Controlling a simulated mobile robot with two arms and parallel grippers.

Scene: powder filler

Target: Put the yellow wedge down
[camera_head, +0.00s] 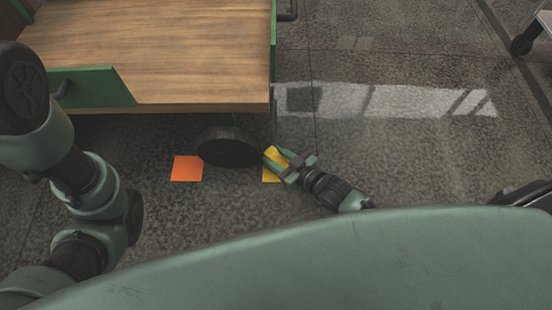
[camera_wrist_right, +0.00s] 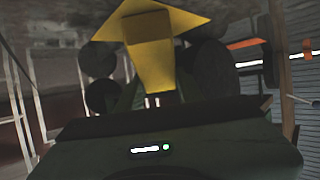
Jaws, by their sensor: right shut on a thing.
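The yellow wedge (camera_head: 275,156) is between the fingers of my right gripper (camera_head: 278,161), low near the floor beside the bench. In the right wrist view the wedge (camera_wrist_right: 150,62) stands out between the jaws, and the gripper is shut on it. A flat yellow square (camera_head: 270,175) lies on the floor just below the wedge in the head view. In the wrist view this square (camera_wrist_right: 190,22) shows behind the wedge. I cannot tell whether the wedge touches it. My left arm is at the left edge; its gripper is out of view.
A wooden-topped bench (camera_head: 180,50) with green sides stands behind. A dark round foot or wheel (camera_head: 228,150) is under its front edge, close to the wedge. An orange square (camera_head: 187,168) lies on the floor to the left. The grey floor (camera_head: 400,160) to the right is clear.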

